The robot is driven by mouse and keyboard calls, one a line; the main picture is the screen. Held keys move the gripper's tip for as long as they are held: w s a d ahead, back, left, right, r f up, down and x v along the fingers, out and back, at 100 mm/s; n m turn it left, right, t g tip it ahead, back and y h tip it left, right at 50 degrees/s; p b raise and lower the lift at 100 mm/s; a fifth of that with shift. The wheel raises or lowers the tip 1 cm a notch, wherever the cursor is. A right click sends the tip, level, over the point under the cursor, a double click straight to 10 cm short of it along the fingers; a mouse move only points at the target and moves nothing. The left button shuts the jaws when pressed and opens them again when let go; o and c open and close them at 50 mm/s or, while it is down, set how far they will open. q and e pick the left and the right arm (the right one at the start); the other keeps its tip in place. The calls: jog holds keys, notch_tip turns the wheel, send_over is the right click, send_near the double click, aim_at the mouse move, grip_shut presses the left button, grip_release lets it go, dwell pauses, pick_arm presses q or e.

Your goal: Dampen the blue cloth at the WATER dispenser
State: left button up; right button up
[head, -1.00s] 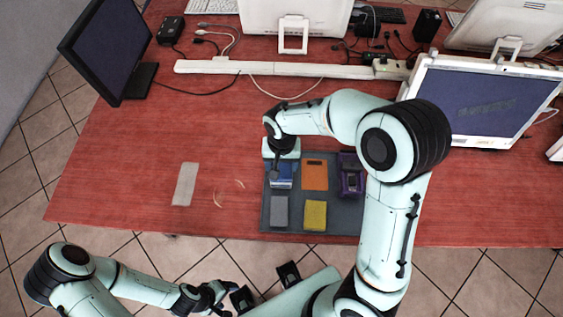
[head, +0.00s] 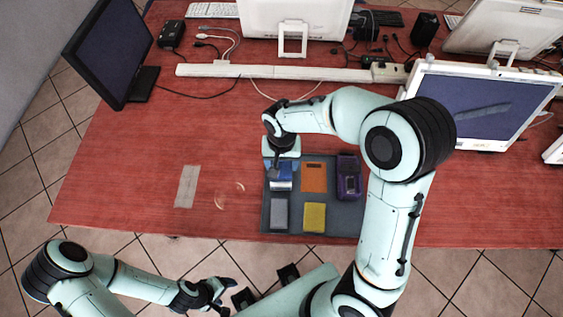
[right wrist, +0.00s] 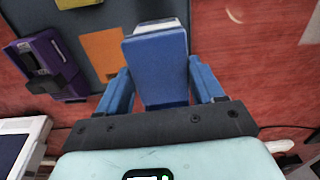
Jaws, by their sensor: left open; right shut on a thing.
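My right gripper (head: 279,170) is over the upper left part of a dark grey tray (head: 267,212). In the head view the blue thing (head: 281,177) is partly hidden by the gripper. I cannot read a WATER label, and I cannot tell which thing is the dispenser. My left gripper (head: 229,296) is open and empty, off the front of the table.
The tray also holds an orange flat piece (head: 314,177), a purple device (head: 348,177), a grey pad (head: 279,213) and a yellow pad (head: 314,217). A pale strip (head: 187,187) lies left of it. Monitors, a white power strip (head: 290,72) and cables line the back.

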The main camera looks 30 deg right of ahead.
aim_at(281, 165)
jog(key=shift+w+r+p, duration=0.1)
jog(key=shift+r+p, duration=0.9)
jog(key=shift+r, duration=1.1)
pick_arm(q)
jog(key=w+r, duration=0.2)
jog(key=r, duration=0.1)
jog(key=shift+w, duration=0.1)
pick_arm(e)
jog(key=shift+f, duration=0.1)
